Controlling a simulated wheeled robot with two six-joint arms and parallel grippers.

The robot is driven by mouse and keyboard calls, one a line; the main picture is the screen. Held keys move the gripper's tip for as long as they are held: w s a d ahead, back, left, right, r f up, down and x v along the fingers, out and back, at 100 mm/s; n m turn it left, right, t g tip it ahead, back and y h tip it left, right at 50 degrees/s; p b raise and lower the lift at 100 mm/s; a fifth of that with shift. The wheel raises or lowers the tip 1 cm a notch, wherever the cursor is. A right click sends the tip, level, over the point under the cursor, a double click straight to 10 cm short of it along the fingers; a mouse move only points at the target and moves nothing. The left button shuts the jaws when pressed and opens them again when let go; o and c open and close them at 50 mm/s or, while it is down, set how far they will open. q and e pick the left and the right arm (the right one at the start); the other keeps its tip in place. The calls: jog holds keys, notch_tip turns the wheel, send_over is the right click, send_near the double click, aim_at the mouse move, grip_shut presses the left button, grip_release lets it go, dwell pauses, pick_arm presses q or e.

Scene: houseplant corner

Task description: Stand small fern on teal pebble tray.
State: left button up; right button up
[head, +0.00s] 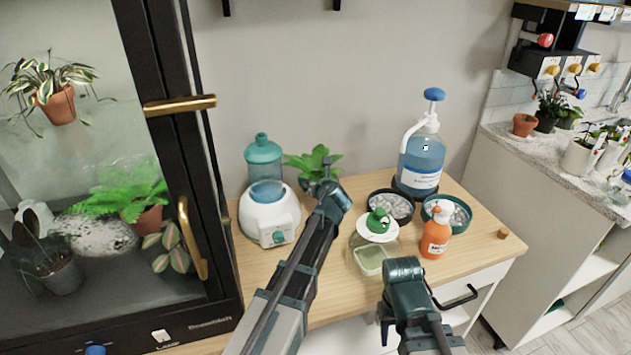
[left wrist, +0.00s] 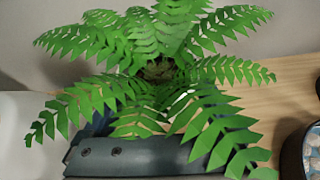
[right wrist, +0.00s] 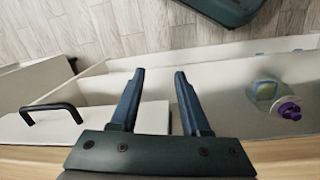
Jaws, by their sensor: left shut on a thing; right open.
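The small fern (head: 312,160) is a leafy green plant at the back of the wooden table. It fills most of the left wrist view (left wrist: 150,100); its pot is hidden under the fronds and the gripper. My left gripper (head: 328,186) is shut on the fern, and its fingertips are covered by leaves. The teal pebble tray (head: 467,222) is a round, teal-rimmed dish of grey pebbles at the right, partly hidden by the orange bottle. My right gripper (head: 408,288) is open and empty in front of the table; its spread fingers show in the right wrist view (right wrist: 158,90).
A dark pebble tray (head: 400,217) stands left of the teal one. The orange bottle (head: 435,238), green-topped item (head: 378,222), blue pump bottle (head: 421,160) and white humidifier (head: 268,218) crowd the table. The glass cabinet (head: 90,200) is at left.

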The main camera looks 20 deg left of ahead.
aim_at(315, 177)
pick_arm(q)
notch_tip(315, 177, up, 6)
jog(key=p, duration=0.5)
jog(key=shift+r, duration=0.25)
